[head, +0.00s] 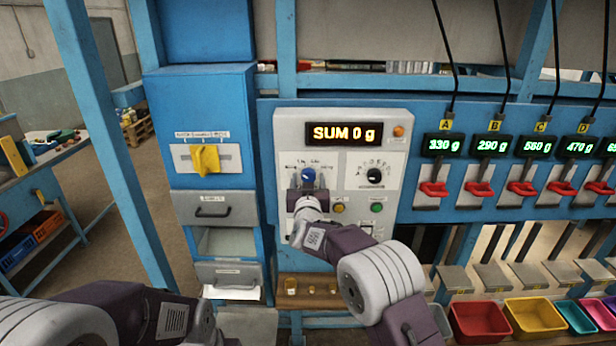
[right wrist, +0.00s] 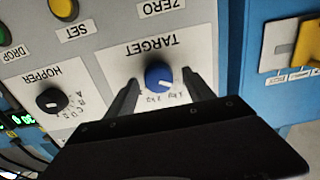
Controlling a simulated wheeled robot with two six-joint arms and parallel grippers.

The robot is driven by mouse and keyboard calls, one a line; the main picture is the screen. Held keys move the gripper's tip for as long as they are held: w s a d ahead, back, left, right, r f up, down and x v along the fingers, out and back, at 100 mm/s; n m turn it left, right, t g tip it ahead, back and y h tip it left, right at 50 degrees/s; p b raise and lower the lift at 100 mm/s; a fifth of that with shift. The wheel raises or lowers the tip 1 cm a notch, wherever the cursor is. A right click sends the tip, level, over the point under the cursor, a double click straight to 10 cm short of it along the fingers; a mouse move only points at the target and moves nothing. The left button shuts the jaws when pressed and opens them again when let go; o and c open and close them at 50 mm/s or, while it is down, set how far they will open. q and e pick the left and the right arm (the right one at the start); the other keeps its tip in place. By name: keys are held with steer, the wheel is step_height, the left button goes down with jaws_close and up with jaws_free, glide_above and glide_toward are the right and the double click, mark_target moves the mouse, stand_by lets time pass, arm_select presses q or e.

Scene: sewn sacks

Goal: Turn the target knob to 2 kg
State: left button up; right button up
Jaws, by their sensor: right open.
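The blue target knob (head: 308,175) sits on a white plate at the left of the grey control panel. It also shows in the right wrist view (right wrist: 158,77), under the upside-down word TARGET. A small pale mark on its lower right side lies toward the small printed kg labels, too small to read surely. My right gripper (head: 307,188) is at the knob. In the right wrist view its two dark fingers (right wrist: 160,86) are open, one on each side of the knob with gaps visible. My left arm shows at the lower left, but its gripper is not visible.
The panel display (head: 344,133) reads SUM 0 g. A black hopper knob (head: 375,175) is right of the target knob; yellow and green buttons (head: 377,208) are below. A yellow handle (head: 205,160) is on the blue cabinet at left. Red levers (head: 433,189) and coloured bins (head: 535,315) stand right.

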steer(key=shift+d, duration=0.1)
jaws_close()
steer(key=m+b, duration=0.3)
steer(key=shift+f+b, duration=0.3)
steer(key=m+b, duration=0.3)
steer(key=shift+m, duration=0.3)
steer(key=m+b, duration=0.2)
steer(key=m, duration=0.2)
steer(key=shift+r+b, duration=0.1)
steer(key=shift+b, duration=0.25)
steer(key=shift+r+m+b, duration=0.1)
steer(key=shift+m+b, duration=0.95)
steer(key=shift+m, duration=1.45)
